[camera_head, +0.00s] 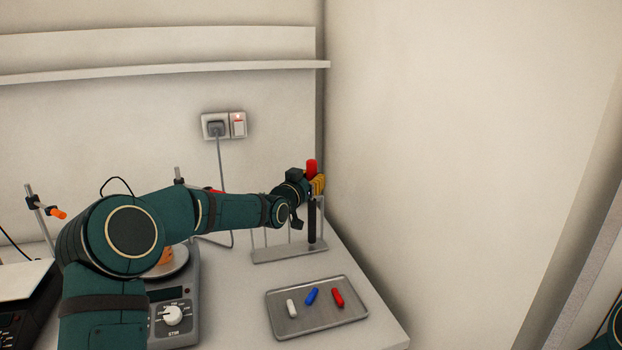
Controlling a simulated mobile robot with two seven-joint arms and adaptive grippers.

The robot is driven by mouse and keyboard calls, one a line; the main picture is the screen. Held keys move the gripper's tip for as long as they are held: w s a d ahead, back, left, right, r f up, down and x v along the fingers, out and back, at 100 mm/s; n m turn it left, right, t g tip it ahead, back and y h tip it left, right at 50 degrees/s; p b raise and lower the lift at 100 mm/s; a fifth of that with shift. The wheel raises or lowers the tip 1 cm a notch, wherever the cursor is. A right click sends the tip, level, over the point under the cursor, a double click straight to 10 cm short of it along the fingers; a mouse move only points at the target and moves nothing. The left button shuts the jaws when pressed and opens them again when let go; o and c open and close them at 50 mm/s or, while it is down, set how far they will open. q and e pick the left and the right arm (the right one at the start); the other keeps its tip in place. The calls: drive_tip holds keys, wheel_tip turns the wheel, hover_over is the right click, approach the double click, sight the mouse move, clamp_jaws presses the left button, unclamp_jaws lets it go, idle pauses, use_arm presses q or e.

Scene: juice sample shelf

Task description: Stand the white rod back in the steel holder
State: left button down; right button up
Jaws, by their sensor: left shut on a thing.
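The steel holder (290,252) stands near the back right of the bench, with a flat base and thin uprights. A dark rod (311,222) stands upright at its right end. My left gripper (308,189) is at the holder's top right, beside a red piece (311,168) and a yellow ribbed piece (319,184). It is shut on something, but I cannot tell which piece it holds. No long white rod shows clearly; my gripper and arm hide part of the holder. My right gripper is out of view.
A steel tray (318,326) in front of the holder has a small white bar (292,308), a blue bar (312,296) and a red bar (338,297). A stirrer (180,322) stands left, partly behind my arm. A wall closes off the right side.

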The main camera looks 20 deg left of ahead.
use_arm(q)
drive_tip(key=c, duration=0.8)
unclamp_jaws()
drive_tip(key=shift+o, duration=0.2)
drive_tip(key=v, duration=1.2)
